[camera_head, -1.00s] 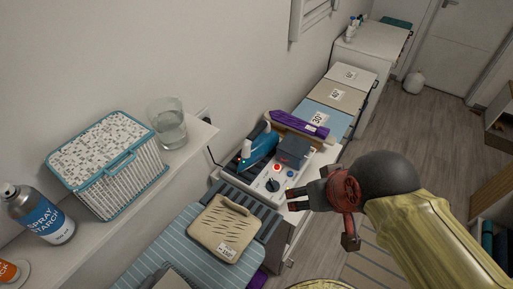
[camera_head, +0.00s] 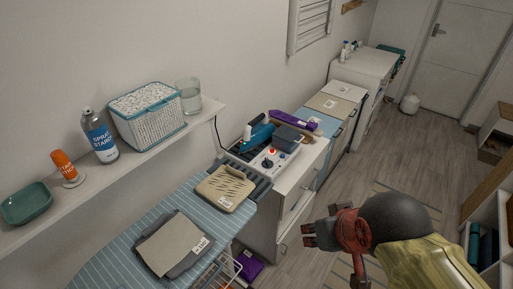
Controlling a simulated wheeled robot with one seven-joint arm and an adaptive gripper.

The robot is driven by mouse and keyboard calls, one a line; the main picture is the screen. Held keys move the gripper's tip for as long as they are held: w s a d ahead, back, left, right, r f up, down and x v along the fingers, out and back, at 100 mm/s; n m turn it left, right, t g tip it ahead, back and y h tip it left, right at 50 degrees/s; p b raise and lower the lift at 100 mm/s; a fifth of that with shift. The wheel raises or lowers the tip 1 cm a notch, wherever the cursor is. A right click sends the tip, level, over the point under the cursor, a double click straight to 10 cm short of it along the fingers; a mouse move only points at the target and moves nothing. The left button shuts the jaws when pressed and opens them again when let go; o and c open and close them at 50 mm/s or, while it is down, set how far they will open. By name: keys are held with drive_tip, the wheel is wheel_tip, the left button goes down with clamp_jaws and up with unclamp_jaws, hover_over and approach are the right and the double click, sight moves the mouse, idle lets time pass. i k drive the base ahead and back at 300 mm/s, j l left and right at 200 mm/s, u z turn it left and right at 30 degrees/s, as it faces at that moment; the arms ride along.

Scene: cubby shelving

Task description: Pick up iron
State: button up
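The iron (camera_head: 258,131) is a blue and white thing on the white control-panel unit (camera_head: 268,161), beside a small dark box (camera_head: 287,137). My gripper (camera_head: 306,235) is at the lower right, over the floor in the picture and clear of the iron. Its dark fingers point left. Nothing shows in it, but the gap between the fingers is too small to make out.
A striped ironing board (camera_head: 130,242) at the lower left bears a beige perforated plate (camera_head: 226,188) and a grey folded piece (camera_head: 172,245). A wall shelf (camera_head: 98,178) holds a basket (camera_head: 148,117), a glass (camera_head: 188,97) and a spray bottle (camera_head: 100,136). The floor (camera_head: 385,165) at right is mostly clear.

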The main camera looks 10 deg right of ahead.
sight(259, 130)
drive_tip(key=k+u, duration=0.15)
drive_tip(key=u, duration=1.5)
drive_tip(key=i+l, duration=0.1)
drive_tip(key=l, duration=1.2)
drive_tip(key=i+l+u, duration=0.15)
drive_tip(key=l, duration=2.4)
drive_tip(key=i+u, duration=0.05)
